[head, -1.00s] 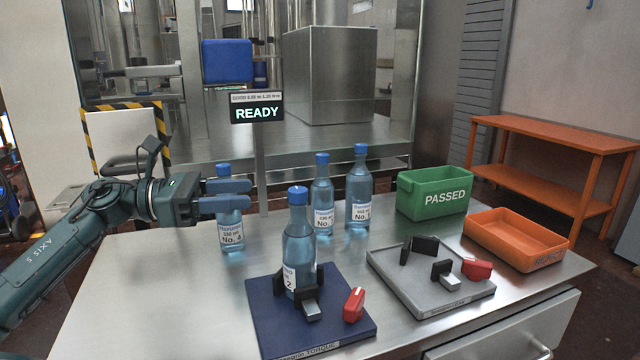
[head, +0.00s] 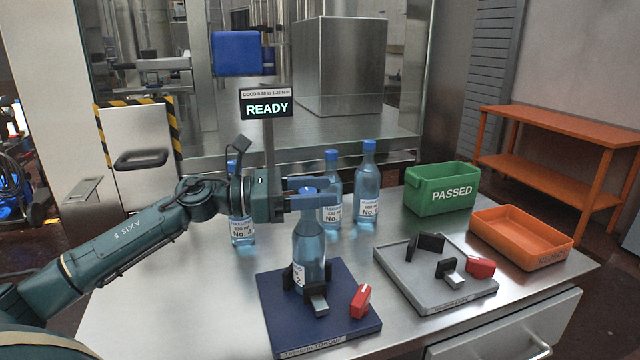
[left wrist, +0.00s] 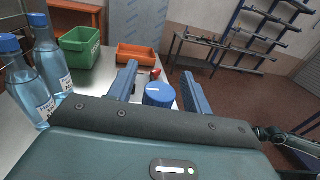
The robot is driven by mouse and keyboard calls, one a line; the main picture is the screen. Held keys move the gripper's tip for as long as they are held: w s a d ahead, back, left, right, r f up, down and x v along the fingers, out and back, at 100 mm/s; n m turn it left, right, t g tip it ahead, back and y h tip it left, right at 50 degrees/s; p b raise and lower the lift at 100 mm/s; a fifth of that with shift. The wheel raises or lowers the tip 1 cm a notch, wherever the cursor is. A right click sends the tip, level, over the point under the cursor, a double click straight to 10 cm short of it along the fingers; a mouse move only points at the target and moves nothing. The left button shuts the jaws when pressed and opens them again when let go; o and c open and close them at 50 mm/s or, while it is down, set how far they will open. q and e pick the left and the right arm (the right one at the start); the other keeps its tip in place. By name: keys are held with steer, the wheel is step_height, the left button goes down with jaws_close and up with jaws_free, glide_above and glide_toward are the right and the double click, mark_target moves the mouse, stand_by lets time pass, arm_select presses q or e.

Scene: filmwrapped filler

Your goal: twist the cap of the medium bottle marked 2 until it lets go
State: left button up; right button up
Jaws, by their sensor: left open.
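The bottle marked 2 (head: 308,246) stands upright in the black clamp of the dark blue torque base (head: 350,325). Its blue cap (left wrist: 159,95) shows in the left wrist view between the two fingers. My left gripper (head: 318,194) is open in the head view, with its blue fingers at cap height around the cap. In the left wrist view the left gripper's fingers (left wrist: 166,88) stand apart on either side of the cap, with visible gaps. My right gripper is not in view.
Other blue-capped bottles stand behind: No. 4 (head: 242,230) and two more (head: 332,190) (head: 367,185). A grey clamp base (head: 400,285), a green PASSED bin (head: 440,190) and an orange tray (head: 522,240) are to the right. A sign (head: 267,104) reads READY.

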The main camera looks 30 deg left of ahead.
arm_select(q)
steer(key=shift+w+d, duration=0.25)
steer(key=shift+d, duration=0.05)
steer(key=c, duration=1)
